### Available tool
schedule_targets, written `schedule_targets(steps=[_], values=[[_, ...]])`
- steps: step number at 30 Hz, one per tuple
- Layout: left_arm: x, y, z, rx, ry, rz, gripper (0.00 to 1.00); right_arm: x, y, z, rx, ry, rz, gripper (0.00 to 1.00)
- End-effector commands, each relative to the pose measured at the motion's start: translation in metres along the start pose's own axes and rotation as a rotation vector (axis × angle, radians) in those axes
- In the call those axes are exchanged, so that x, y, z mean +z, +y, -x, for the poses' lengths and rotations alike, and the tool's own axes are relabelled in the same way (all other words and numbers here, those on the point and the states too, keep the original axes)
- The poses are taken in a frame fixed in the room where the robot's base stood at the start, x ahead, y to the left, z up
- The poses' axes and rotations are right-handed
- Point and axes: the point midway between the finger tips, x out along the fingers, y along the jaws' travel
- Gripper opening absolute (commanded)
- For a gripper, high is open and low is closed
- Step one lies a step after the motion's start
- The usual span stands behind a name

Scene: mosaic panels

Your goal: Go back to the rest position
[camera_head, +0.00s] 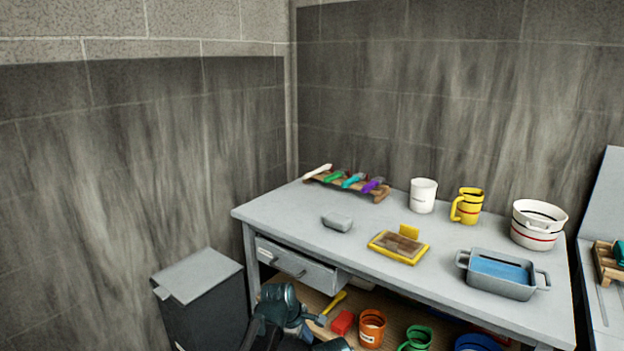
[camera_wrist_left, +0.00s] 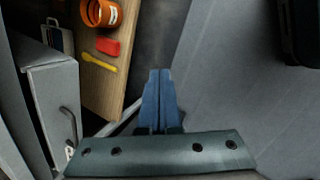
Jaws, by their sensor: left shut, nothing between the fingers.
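My left gripper (camera_wrist_left: 158,92) is shut and empty in the left wrist view, its two blue fingers side by side. In the head view my left arm and gripper (camera_head: 306,322) show low in the picture, in front of the table (camera_head: 345,262) and its drawer (camera_head: 298,268). The gripper is clear of the tabletop. A dark piece at the bottom edge is cut off and I cannot tell what part it is. My right gripper is not in view.
A grey bin (camera_head: 203,300) stands left of the table. On the lower shelf (camera_wrist_left: 100,85) are a yellow-handled tool (camera_wrist_left: 98,62), a red block (camera_wrist_left: 108,46) and an orange mug (camera_wrist_left: 100,12).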

Motion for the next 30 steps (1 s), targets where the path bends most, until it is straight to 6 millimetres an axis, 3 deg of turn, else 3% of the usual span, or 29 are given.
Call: schedule_targets(steps=[1,6,12,18,21,30], values=[[0.009,-0.031,0.006,-0.047,0.015,-0.153,0.0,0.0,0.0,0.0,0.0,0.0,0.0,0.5],[0.023,-0.105,0.021,-0.219,0.032,-0.679,0.0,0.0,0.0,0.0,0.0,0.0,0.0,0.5],[0.027,-0.169,0.04,-0.391,-0.01,-1.143,0.0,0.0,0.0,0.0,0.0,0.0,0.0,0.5],[0.027,-0.215,0.059,-0.524,-0.081,-1.475,0.0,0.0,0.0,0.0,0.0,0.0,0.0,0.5],[0.027,-0.229,0.073,-0.579,-0.121,-1.604,0.0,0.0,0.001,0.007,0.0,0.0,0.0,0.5],[0.04,-0.198,0.134,-0.571,-0.116,-1.589,0.0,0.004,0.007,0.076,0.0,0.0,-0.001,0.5]])
